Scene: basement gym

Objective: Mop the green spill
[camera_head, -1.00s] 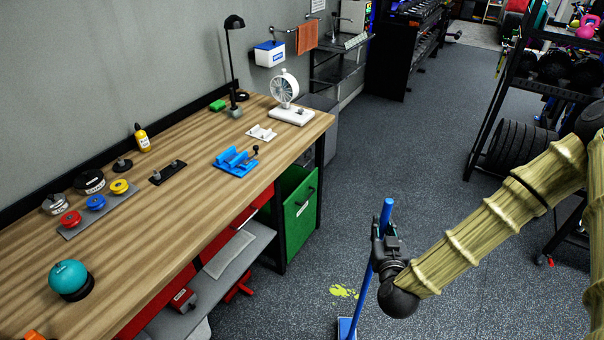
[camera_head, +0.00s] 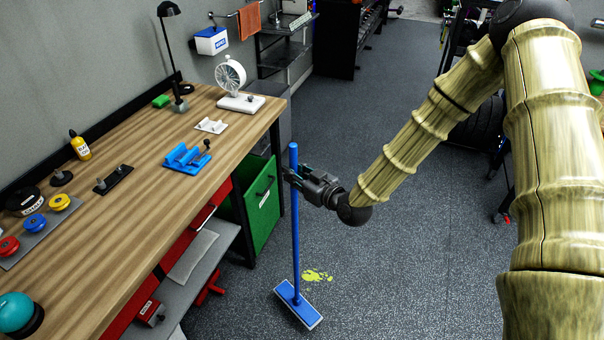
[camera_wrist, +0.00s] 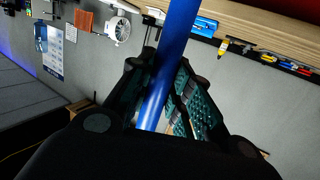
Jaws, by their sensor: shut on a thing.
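A blue mop (camera_head: 296,225) stands nearly upright, its flat blue head (camera_head: 298,304) low at the floor in the head view. I cannot tell whether the head touches the floor. My gripper (camera_head: 293,178) is shut on the upper part of the handle. In the wrist view the blue handle (camera_wrist: 165,70) passes between the fingers of my gripper (camera_wrist: 158,85). The yellow-green spill (camera_head: 317,276) lies on the dark floor just right of the handle and behind the mop head. The mop head appears beside the spill, not over it.
A wooden workbench (camera_head: 130,215) with tools runs along the left, close to the mop. A green bin (camera_head: 262,204) stands under its far end. A grey lower shelf (camera_head: 203,270) is beneath it. The dark floor (camera_head: 400,270) to the right is clear.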

